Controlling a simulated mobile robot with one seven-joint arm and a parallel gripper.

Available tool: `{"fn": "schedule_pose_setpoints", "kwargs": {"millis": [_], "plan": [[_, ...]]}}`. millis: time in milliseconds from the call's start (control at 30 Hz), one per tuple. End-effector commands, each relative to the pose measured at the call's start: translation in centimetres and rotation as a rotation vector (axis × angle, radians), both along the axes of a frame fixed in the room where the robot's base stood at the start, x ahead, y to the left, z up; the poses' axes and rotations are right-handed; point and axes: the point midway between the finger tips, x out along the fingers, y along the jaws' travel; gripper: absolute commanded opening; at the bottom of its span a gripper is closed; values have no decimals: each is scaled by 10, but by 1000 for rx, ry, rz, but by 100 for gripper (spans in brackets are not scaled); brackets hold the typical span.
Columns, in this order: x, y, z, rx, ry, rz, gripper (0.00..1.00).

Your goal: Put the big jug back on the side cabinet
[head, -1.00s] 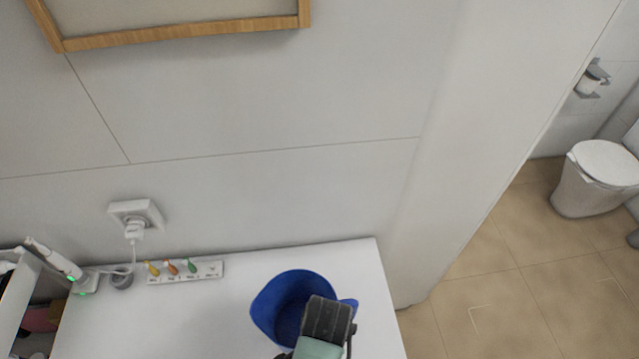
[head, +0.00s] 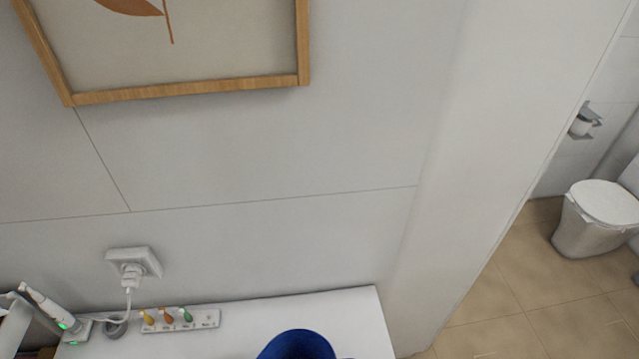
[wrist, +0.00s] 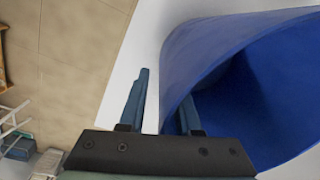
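The big blue jug (head: 297,346) shows at the bottom edge of the head view, over the white cabinet top (head: 240,338); only its upper rim is in frame. In the wrist view the jug (wrist: 195,50) fills the right side, its open mouth facing the camera. My gripper (wrist: 167,88) has its two fingers apart. One finger is outside the jug and the other is at its inner side, with the wall's edge between them. A pale strip shows between the outer finger and the wall. The gripper is outside the head view. The jug's base is hidden.
A strip with small coloured-tipped items (head: 180,319) lies along the back of the cabinet top. A white toothbrush on a charger (head: 50,308) stands left, its cable running to a wall socket (head: 133,263). A framed picture (head: 190,90) hangs above. Tiled floor and a toilet (head: 597,215) are right.

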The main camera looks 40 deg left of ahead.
Motion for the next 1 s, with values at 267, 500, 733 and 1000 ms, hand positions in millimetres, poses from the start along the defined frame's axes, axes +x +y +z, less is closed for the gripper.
{"fn": "schedule_pose_setpoints", "kwargs": {"millis": [267, 500, 733, 1000], "plan": [[0, 0, 5, 0, 0, 0, 32], [0, -3, 37, 2, -4, -1, 32], [-1, -6, 84, 3, -5, -1, 32], [-2, -9, 118, 1, -1, -1, 32]]}}
